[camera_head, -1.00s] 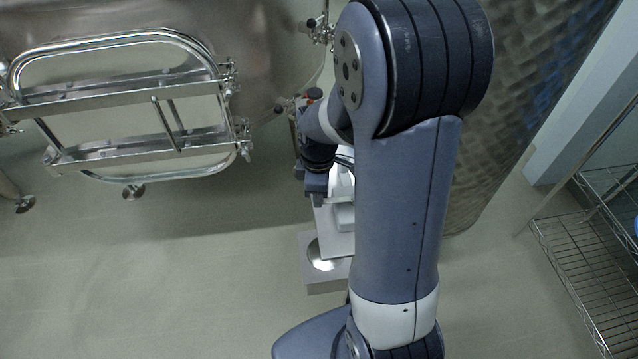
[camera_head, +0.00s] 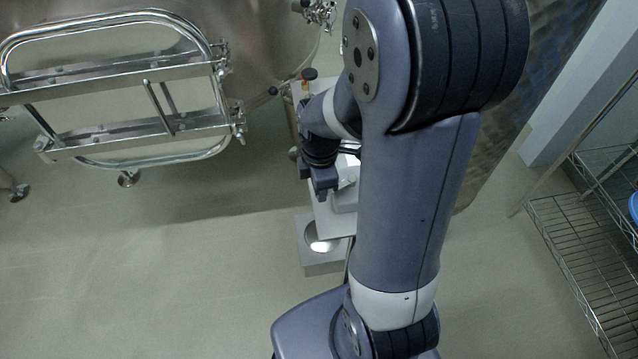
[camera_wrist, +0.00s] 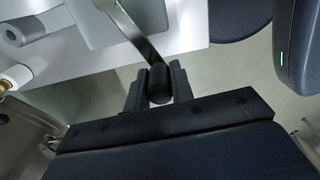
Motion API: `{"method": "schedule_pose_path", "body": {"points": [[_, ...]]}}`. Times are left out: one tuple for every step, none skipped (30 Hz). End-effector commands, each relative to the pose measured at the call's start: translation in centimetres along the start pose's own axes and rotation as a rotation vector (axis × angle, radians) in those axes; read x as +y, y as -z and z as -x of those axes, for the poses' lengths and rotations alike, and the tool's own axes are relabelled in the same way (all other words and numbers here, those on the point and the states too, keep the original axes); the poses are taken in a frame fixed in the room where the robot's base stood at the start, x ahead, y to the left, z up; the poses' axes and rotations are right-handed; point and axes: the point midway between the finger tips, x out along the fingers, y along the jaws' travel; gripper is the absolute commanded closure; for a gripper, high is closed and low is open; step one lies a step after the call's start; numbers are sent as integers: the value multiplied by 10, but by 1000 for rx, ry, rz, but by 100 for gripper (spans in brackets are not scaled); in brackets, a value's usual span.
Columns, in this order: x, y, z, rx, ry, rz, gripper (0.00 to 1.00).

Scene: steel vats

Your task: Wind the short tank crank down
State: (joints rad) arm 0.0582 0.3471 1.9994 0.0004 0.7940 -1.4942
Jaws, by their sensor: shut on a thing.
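The crank shows in the wrist view as a flat metal arm (camera_wrist: 138,32) with a dark round knob (camera_wrist: 159,84) at its end. My gripper (camera_wrist: 159,79) has its two dark fingers on either side of the knob and is shut on it. The crank arm runs from the knob up and left toward a white housing. In the head view my gripper (camera_head: 325,183) is beside the white housing (camera_head: 338,218), low in front of the tank. My arm hides much of the housing there, and the knob is not clear.
A steel tank (camera_head: 265,45) stands at the back, with a tubular steel frame (camera_head: 125,88) at left. A dark-topped valve knob (camera_head: 310,74) is just behind my wrist. A wire rack (camera_head: 590,240) is at right. Floor at lower left is clear.

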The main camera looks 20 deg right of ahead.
Motion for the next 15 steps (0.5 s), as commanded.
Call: {"method": "schedule_pose_path", "body": {"points": [[-2, 0, 0, -1, 6, -2, 100], [-2, 0, -1, -1, 6, -2, 100], [-2, 0, -1, -1, 6, -2, 100], [-2, 0, -1, -1, 6, -2, 100], [-2, 0, -1, -1, 6, -2, 100], [-2, -1, -1, -1, 6, -2, 100], [-2, -1, -1, -1, 6, -2, 77], [-2, -1, -1, -1, 6, -2, 74], [-2, 0, -1, -1, 5, -2, 71], [-2, 0, -1, -1, 5, -2, 69], [-1, 0, 0, -1, 5, -2, 66], [-1, 0, 0, -1, 4, -2, 63], [-1, 0, 0, -1, 4, -2, 60], [-1, 0, 0, -1, 4, -2, 58], [-1, 0, 0, -1, 3, -1, 56]]}}
